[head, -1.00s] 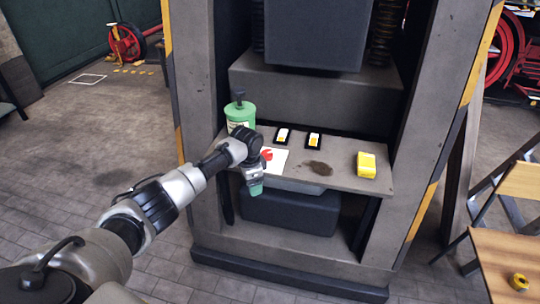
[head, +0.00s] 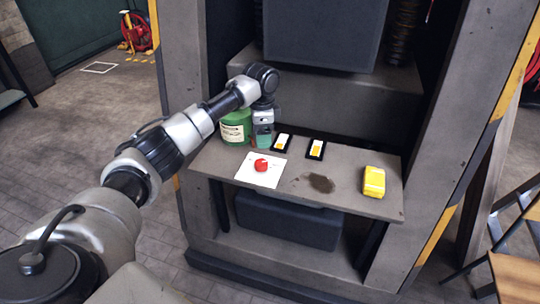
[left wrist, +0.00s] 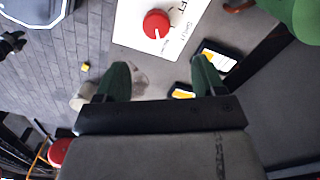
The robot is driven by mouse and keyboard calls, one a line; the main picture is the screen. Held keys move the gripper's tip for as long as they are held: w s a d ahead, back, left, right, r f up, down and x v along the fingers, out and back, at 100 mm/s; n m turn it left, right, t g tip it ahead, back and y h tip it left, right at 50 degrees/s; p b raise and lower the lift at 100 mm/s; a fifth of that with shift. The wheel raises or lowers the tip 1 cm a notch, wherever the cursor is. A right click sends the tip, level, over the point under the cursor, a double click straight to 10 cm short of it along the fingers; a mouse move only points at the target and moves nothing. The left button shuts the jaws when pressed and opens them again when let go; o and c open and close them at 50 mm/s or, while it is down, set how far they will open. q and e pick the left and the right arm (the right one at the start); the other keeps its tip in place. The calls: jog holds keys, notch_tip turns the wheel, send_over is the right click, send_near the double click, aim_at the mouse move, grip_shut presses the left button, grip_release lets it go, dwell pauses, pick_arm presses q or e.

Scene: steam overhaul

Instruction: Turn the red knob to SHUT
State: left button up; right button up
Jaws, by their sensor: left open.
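The red knob (head: 261,165) sits on a white card (head: 246,176) with lettering, on the grey shelf. In the left wrist view the knob (left wrist: 156,24) is at the top centre, beyond the fingers. A pale mark shows on its lower edge in that view; the small lettering is hard to read. My left gripper (head: 263,141) hangs over the shelf just behind the knob, beside the green canister. Its green fingers (left wrist: 158,78) are apart with nothing held between them, and they do not touch the knob. My right gripper is not in view.
The green canister (head: 236,127) stands at the shelf's left end. Two black-framed yellow-and-white switches (head: 282,142) (head: 316,149) are behind the card. A yellow block (head: 374,181) is at the right, past a dark stain. A large grey block (head: 317,33) hangs above.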

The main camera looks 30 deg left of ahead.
aim_at(261, 162)
pick_arm(q)
jog(key=f, duration=0.2)
jog(key=s+f, duration=0.1)
jog(key=f, duration=0.1)
jog(key=shift+f, duration=0.25)
notch_tip(261, 162, down, 4)
jog(key=shift+w+f, duration=0.15)
jog(key=shift+f, duration=0.7)
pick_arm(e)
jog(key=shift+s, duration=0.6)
pick_arm(q)
jog(key=shift+c, duration=0.4)
